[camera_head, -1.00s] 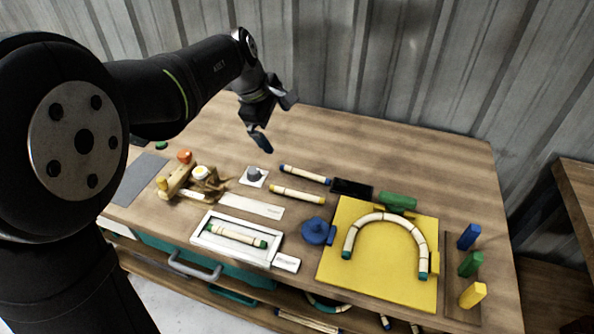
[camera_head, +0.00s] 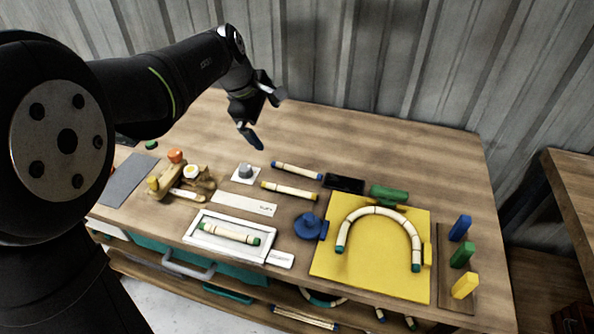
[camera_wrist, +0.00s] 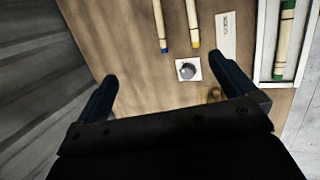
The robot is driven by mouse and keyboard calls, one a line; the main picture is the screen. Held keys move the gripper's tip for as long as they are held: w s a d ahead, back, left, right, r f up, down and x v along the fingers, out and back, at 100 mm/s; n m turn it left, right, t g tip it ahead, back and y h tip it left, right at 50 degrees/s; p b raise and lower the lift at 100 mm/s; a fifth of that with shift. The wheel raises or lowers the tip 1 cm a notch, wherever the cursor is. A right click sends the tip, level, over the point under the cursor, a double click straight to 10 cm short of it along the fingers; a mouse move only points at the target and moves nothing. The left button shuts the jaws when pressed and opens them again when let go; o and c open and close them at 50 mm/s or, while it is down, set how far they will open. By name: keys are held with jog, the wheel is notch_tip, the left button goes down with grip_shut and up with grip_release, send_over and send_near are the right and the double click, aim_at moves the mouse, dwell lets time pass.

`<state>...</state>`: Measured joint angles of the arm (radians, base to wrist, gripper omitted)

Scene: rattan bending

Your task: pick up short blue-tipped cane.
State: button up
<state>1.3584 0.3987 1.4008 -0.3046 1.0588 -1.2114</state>
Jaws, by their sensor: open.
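The short blue-tipped cane (camera_head: 297,171) is pale with dark bands and lies on the table behind the yellow-tipped cane (camera_head: 289,191). In the wrist view the blue-tipped cane (camera_wrist: 160,24) is at the top, left of the yellow-tipped cane (camera_wrist: 192,22). My gripper (camera_head: 262,118) hangs above the back of the table, left of and behind the blue-tipped cane. In the wrist view my gripper (camera_wrist: 168,85) has its fingers wide apart with nothing between them touching.
A white tray (camera_head: 188,235) holds a green-tipped cane. A yellow board (camera_head: 375,250) carries a bent cane arch (camera_head: 381,211). A grey knob on a white plate (camera_head: 246,172), a blue round tool (camera_head: 307,226) and a black block (camera_head: 344,183) stand near. The back of the table is clear.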

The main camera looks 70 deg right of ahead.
jog(key=c, duration=1.2)
jog(key=t+y, duration=0.2)
jog(key=y, duration=0.2)
send_over(297, 168)
jog(key=w, duration=0.1)
jog(key=shift+m, duration=0.3)
jog(key=f, duration=1.6)
jog(key=shift+d+f, duration=0.2)
jog(key=shift+d, duration=0.05)
jog(key=shift+s+a+f, duration=0.1)
jog(key=shift+s+f, duration=0.05)
jog(key=shift+f, duration=0.75)
jog(key=shift+s+a+f, duration=0.1)
jog(key=shift+s+f, duration=0.05)
jog(key=shift+f, duration=0.7)
jog(key=shift+s+a+f, duration=0.1)
jog(key=shift+s+f, duration=0.05)
jog(key=shift+f, duration=0.75)
